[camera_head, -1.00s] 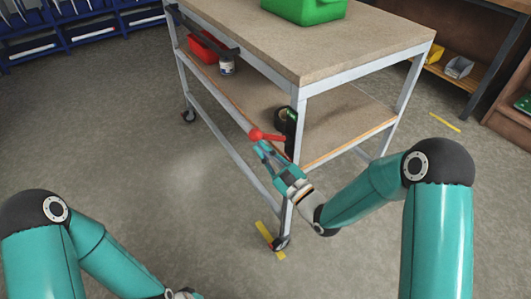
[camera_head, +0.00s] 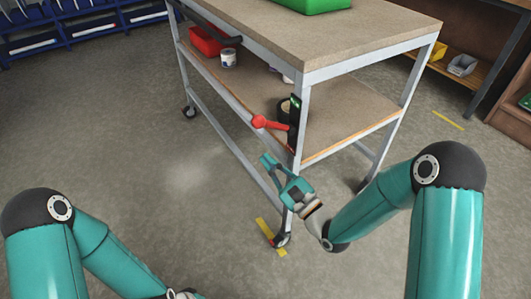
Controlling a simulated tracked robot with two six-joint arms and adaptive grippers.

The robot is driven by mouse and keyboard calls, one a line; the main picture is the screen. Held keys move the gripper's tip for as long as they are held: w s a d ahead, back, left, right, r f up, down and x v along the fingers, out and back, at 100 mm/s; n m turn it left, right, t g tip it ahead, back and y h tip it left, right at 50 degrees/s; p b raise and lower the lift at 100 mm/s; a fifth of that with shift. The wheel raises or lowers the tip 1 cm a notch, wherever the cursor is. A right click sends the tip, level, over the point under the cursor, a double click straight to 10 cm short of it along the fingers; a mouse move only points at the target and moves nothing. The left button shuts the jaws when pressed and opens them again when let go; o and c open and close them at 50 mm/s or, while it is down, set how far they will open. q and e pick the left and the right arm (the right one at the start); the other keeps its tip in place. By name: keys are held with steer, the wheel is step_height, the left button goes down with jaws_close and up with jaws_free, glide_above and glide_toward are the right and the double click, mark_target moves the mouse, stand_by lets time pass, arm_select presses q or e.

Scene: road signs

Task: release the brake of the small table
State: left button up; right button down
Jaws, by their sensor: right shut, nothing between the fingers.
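The small table (camera_head: 375,50) has a tan top, a grey metal frame, a lower shelf and castors. A red brake lever (camera_head: 272,124) with a round knob points left from a black housing (camera_head: 294,118) on the near corner leg. A small green patch (camera_head: 296,101) shows at the top of the housing. My right gripper (camera_head: 267,161) is shut and empty, below the lever and apart from it, in front of the near leg. My left arm comes in at the lower left; its gripper is outside the picture.
A green bin (camera_head: 314,4) stands on the table top. On the lower shelf are a red bin (camera_head: 206,42), a white can (camera_head: 228,58) and a dark roll (camera_head: 284,107). A near castor (camera_head: 282,239) stands by yellow floor tape (camera_head: 264,228). The floor to the left is clear.

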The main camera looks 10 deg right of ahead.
steer(key=s+a+v, duration=0.1)
steer(key=v, duration=0.6)
steer(key=shift+s, duration=0.3)
steer(key=shift+f, duration=0.2)
step_height(320, 180, down, 21)
steer(key=s+d+n+g+h, duration=0.1)
steer(key=s+n+g+h, duration=0.2)
steer(key=n+g+h, duration=0.4)
steer(key=s+d+f+n+g, duration=0.1)
steer(key=s+f+n+g, duration=0.35)
steer(key=s+n, duration=0.2)
steer(key=s+d+f+n+g, duration=0.1)
steer(key=s+f+n+g, duration=0.4)
steer(key=s, duration=0.3)
step_height(320, 180, up, 22)
steer(key=n+p, duration=0.2)
steer(key=p, duration=1.9)
steer(key=shift+r+h, duration=0.2)
steer(key=shift+h, duration=0.2)
